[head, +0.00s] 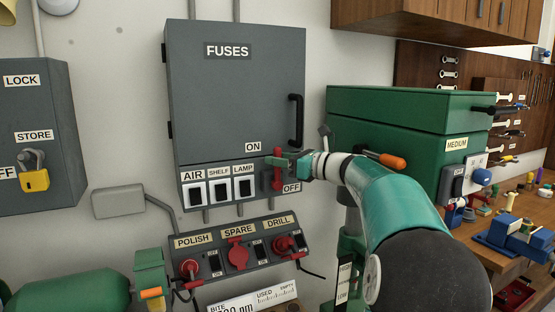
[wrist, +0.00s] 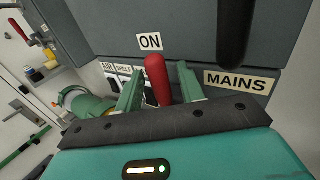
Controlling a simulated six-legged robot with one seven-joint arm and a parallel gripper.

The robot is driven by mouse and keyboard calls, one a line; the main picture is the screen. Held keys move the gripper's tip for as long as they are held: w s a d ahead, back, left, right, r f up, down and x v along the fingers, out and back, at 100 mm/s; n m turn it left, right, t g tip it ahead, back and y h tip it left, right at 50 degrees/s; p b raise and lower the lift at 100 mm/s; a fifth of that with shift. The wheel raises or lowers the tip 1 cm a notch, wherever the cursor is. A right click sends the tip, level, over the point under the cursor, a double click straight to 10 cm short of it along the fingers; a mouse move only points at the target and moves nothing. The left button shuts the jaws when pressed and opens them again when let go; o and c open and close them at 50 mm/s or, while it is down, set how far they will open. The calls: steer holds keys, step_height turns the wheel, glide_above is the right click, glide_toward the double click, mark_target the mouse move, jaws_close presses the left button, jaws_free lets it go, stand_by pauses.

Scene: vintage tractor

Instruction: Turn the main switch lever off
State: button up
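The red main switch lever (head: 277,181) is at the lower right of the grey fuse box (head: 230,100), between an ON label above and an OFF label below right. In the wrist view the red lever (wrist: 157,80) stands with its rounded end toward the ON label (wrist: 150,41). My gripper (head: 281,162) reaches in from the right at the lever's upper part, partly covering it. In the wrist view my gripper (wrist: 160,85) has its two green fingers apart, one on each side of the lever, with visible gaps. Whether a finger touches it is unclear.
AIR, SHELF and LAMP switches (head: 219,189) sit left of the lever. A black door handle (head: 296,120) juts out above it. A socket panel (head: 240,250) with red plugs is below. A green box (head: 400,115) stands to the right, behind my arm.

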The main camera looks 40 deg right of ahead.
steer(key=shift+w+a, duration=0.15)
steer(key=shift+w, duration=0.25)
jaws_close()
